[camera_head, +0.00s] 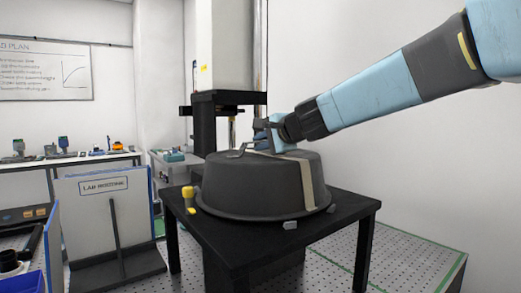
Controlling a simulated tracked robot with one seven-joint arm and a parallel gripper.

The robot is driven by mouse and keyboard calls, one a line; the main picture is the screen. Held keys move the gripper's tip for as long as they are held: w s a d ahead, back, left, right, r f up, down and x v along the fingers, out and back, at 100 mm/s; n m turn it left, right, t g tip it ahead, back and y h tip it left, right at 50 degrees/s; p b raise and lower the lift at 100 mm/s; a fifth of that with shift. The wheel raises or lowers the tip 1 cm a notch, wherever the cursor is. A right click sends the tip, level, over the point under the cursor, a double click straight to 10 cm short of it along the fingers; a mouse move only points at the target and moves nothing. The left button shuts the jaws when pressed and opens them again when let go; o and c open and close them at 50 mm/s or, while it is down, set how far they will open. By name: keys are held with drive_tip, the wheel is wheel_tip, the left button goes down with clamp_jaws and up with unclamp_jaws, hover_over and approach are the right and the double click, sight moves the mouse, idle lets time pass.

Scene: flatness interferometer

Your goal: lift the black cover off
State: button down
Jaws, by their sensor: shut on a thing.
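The black cover (252,184) is a round, slightly tapered tub shape with a flared lower rim and a pale strap running over its right side. It sits on a black table (232,235), and I see no clear gap under its rim. A thin metal handle (237,154) shows on its top. My gripper (265,146) is at the top of the cover, reached in from the upper right, and is shut at the handle. The fingertips are small and partly hidden here. What is under the cover is hidden.
A yellow-capped item (188,194) and a grey block (290,225) are at the cover's edge on the table. A dark column with a bracket (217,110) stands close behind the cover. A labelled white panel (105,205) stands left. The perforated floor at right is free.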

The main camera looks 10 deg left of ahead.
drive_tip(key=shift+r, duration=1.4)
drive_tip(key=s+d+r, duration=0.9)
drive_tip(key=s, duration=0.1)
drive_tip(key=shift+s+d+r, duration=0.15)
drive_tip(key=shift+d+r, duration=0.15)
drive_tip(key=shift+r, duration=0.1)
